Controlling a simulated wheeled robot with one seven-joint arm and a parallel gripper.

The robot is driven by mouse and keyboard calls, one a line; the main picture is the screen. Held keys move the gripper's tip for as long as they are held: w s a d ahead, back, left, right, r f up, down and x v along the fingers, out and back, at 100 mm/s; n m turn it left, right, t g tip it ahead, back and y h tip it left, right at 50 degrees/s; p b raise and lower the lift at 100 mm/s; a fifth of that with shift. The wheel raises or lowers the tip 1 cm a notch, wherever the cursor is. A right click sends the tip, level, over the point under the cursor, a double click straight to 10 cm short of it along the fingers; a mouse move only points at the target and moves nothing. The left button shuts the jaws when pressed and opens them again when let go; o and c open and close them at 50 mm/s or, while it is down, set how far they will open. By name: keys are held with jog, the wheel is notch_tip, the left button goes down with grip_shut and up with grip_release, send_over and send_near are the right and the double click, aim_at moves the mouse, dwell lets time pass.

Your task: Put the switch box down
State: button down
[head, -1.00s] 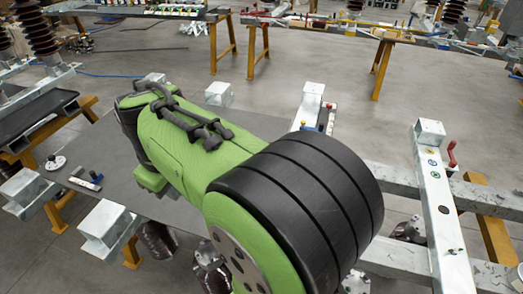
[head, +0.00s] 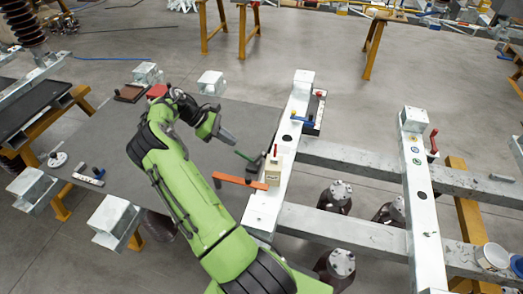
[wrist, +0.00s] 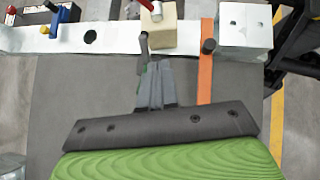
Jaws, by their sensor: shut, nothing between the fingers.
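The switch box (head: 273,172) is a small beige box with a red lever on top. It stands upright on the pale metal crossbeam (head: 298,115), at the inner end of an orange bar. It also shows at the top of the wrist view (wrist: 160,38), partly cut off by the picture edge. My gripper (head: 229,138) is to the left of the box in the head view, apart from it, over the grey tabletop. In the wrist view its dark fingers (wrist: 154,75) are together, with nothing between them, and point toward the box.
A blue-handled piece (head: 303,121) sits farther along the beam. A red piece (head: 157,91) lies beyond my arm. The grey tabletop (head: 110,135) has bare room.

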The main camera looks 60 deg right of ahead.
jog(key=b, duration=0.1)
send_near(267, 162)
notch_tip(267, 162, down, 2)
jog(key=s, duration=0.1)
jog(key=s+d, duration=0.1)
jog(key=s, duration=0.1)
jog(key=s+f, duration=0.1)
jog(key=shift+s+d+f, duration=0.1)
jog(key=shift+s+d, duration=0.3)
jog(key=shift+s+d, duration=0.2)
jog(key=shift+s, duration=0.5)
jog(key=shift+s+d, duration=0.1)
jog(key=shift+s, duration=0.1)
